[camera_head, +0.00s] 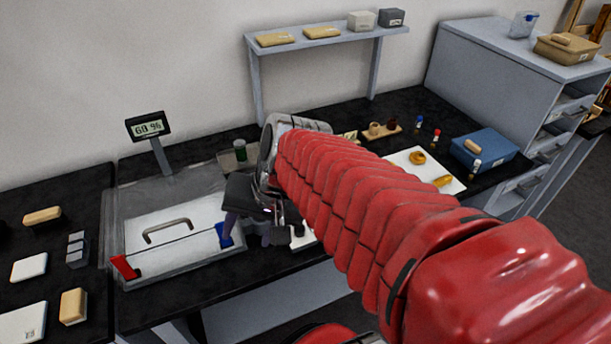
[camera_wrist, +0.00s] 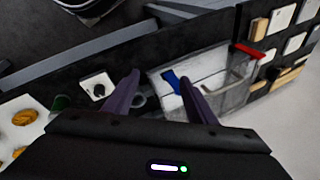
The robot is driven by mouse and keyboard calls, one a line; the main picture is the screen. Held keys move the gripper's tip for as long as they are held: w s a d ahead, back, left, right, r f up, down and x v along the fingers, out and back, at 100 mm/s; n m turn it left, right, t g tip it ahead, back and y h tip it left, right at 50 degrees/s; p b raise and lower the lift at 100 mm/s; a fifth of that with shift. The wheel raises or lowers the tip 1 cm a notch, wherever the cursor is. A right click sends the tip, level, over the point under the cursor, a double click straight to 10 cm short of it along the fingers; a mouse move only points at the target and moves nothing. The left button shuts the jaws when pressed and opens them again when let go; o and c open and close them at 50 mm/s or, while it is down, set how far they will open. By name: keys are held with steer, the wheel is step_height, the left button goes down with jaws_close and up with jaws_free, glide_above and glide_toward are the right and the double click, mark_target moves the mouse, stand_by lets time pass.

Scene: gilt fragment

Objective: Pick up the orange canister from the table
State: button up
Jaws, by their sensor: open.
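I cannot make out an orange canister in either view; my arm hides part of the table. My gripper (camera_head: 250,234) is over the black table (camera_head: 195,300) beside the right end of a clear case with a white panel (camera_head: 185,238). In the wrist view its two purple fingers (camera_wrist: 159,76) are spread apart, with nothing seen held between them. The case with a blue clip (camera_wrist: 172,82) lies beyond the right finger. A white block with a round black top (camera_wrist: 97,87) stands left of the fingers.
A dark green-topped jar (camera_head: 239,149) sits behind my gripper. A display on a post (camera_head: 148,127) stands behind the case.

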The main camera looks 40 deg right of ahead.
steer(key=w+d+f+m+t+y, duration=0.25)
steer(key=w+d+m, duration=0.25)
steer(key=d+m, duration=0.8)
steer(key=s+d+f+m+t+h, duration=0.1)
steer(key=d+m+t, duration=0.1)
steer(key=d+m, duration=0.5)
steer(key=s+d+f+m+t+h, duration=0.1)
steer(key=d+f+m+t+h, duration=0.1)
steer(key=d+m, duration=0.4)
steer(key=d+t, duration=0.1)
steer(key=d, duration=0.3)
steer(key=shift+d+m+t, duration=0.15)
steer(key=shift+m+t, duration=0.2)
steer(key=shift+m, duration=0.05)
steer(key=shift+h, duration=0.25)
steer(key=shift+x, duration=4.35)
